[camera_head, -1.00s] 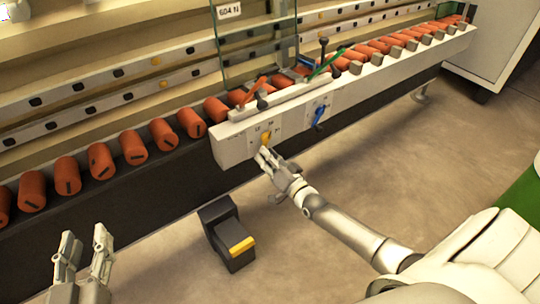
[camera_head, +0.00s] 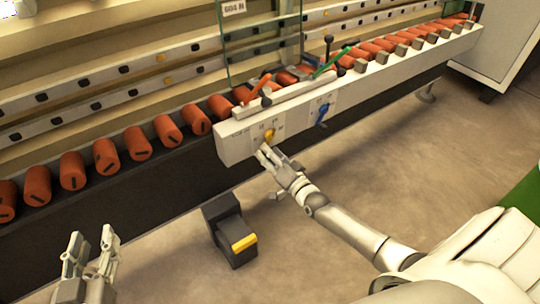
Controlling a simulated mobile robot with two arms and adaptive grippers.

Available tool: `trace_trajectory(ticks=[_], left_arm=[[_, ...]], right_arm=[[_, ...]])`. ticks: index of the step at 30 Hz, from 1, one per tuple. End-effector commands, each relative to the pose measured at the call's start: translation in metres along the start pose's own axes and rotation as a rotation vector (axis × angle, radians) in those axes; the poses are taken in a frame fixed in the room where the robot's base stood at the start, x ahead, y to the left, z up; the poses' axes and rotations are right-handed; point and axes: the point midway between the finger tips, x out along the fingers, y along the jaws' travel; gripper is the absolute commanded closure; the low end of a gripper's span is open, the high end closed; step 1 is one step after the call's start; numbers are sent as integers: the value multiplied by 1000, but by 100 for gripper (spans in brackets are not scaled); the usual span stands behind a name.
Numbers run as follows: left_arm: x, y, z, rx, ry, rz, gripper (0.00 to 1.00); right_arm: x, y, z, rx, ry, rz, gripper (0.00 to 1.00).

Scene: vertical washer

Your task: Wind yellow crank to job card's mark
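The yellow crank (camera_head: 269,134) sits on the front face of the white control box (camera_head: 232,149), with small printed marks around it that are too small to read surely. My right gripper (camera_head: 263,153) is at the crank's lower left, its fingertips close below it. I cannot tell whether they touch it or how far they are parted. My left gripper (camera_head: 91,247) is open and empty at the lower left, away from the machine. A card (camera_head: 233,8) reading about "604 N" hangs at the top; I cannot tell whether it is the job card.
A blue crank (camera_head: 322,115) is right of the yellow one. Orange cylinders (camera_head: 137,143) line the conveyor. A black pedal box with a yellow tread (camera_head: 244,243) stands on the floor.

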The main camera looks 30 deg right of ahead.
Motion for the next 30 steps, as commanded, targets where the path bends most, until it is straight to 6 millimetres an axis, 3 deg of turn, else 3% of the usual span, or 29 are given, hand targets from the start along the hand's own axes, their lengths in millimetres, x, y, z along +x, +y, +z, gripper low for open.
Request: trace_trajectory(ticks=[11, 24, 30], left_arm=[[0, 0, 0, 0, -1, 2, 60], [0, 0, 0, 0, 0, 1, 60], [0, 0, 0, 0, 0, 1, 60]], right_arm=[[-7, 1, 0, 0, -1, 1, 56], [-84, 1, 1, -1, -2, 2, 56], [-110, 1, 0, -1, -1, 1, 56]])
